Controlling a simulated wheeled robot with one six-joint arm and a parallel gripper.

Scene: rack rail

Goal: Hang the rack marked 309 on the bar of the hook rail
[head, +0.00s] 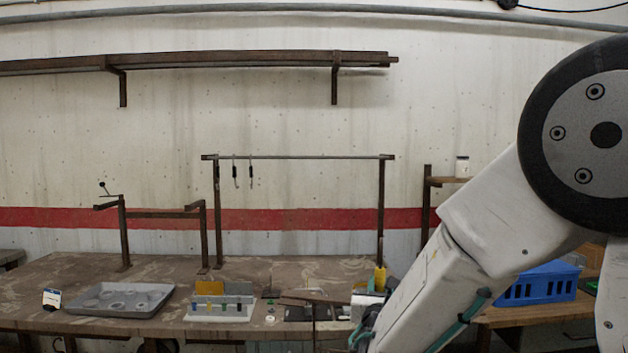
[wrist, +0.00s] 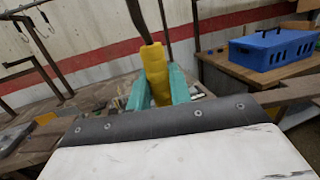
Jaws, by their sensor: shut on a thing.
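The hook rail's bar (head: 300,157) runs level between two dark posts above the bench, with two dark hooks (head: 250,174) hanging near its left end. My gripper (wrist: 160,88), with teal fingers, is shut on a yellow grip (wrist: 154,72) with a dark rod rising from it. The same yellow grip (head: 380,278) shows in the head view by the rail's right post. I cannot tell whether it belongs to the rack marked 309; no such number is readable.
A grey tray (head: 118,299) with round items and a small card (head: 51,299) lie at the bench's left. A lower dark stand (head: 165,214) rises behind them. A blue crate (head: 540,285) sits on the right table. A shelf (head: 200,60) hangs above.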

